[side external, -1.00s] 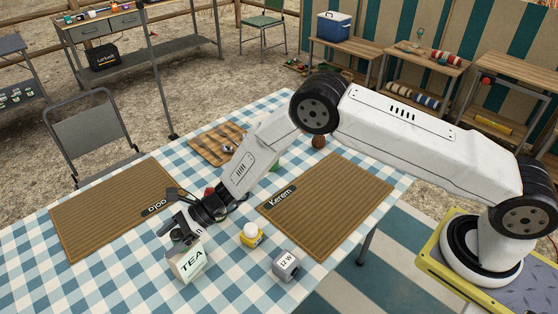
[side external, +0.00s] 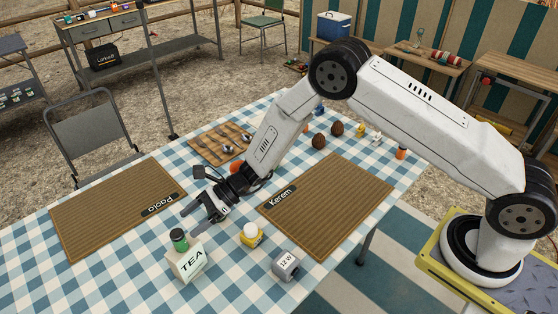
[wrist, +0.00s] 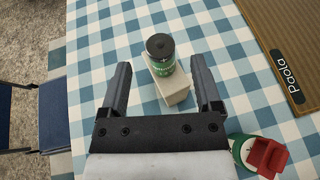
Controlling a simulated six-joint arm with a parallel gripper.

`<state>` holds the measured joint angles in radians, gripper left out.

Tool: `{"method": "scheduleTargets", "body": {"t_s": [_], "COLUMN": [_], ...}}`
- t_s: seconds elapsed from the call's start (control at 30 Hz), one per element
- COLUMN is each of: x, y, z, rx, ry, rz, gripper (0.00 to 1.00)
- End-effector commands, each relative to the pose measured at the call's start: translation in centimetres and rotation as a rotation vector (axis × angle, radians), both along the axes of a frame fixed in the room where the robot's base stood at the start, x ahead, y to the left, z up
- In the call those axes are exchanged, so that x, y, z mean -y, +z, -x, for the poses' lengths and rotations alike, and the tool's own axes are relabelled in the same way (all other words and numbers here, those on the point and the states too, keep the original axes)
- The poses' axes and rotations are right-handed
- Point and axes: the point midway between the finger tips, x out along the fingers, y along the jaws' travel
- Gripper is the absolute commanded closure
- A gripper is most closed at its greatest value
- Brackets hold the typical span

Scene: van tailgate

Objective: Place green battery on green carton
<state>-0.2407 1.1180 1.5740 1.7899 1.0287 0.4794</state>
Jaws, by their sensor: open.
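The green battery (side external: 179,240), a short green cylinder with a dark top, stands upright on the carton marked TEA (side external: 188,264). This carton looks off-white with dark lettering. In the wrist view the battery (wrist: 160,54) rests on the pale carton (wrist: 172,92), touching its top. My gripper (side external: 203,213) is open, above and to the right of the battery in the side view. In the wrist view my two fingers (wrist: 160,75) are spread to either side, with the battery between and beyond them. They do not touch it.
A yellow jar with a white cap (side external: 251,237) and a grey block marked 12 W (side external: 286,266) stand right of the carton. Mats marked Paola (side external: 110,212) and Kerem (side external: 335,200) lie either side. A green bottle with a red cap (wrist: 262,155) is near my gripper.

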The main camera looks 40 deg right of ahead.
Motion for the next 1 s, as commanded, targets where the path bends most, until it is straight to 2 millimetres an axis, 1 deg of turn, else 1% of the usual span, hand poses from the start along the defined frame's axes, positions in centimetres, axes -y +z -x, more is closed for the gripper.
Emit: {"method": "scheduleTargets", "body": {"t_s": [0.03,0.2,0.4,1.0], "x": [0.9,2.9,4.1,4.3], "y": [0.4,1.3,1.8,1.8], "z": [0.1,0.5,0.8,0.9], "rx": [0.000,0.001,0.001,0.001], "ry": [-0.003,-0.002,0.000,0.000], "rz": [0.000,-0.001,-0.001,-0.001], "gripper": [0.18,0.18,0.18,0.18]}}
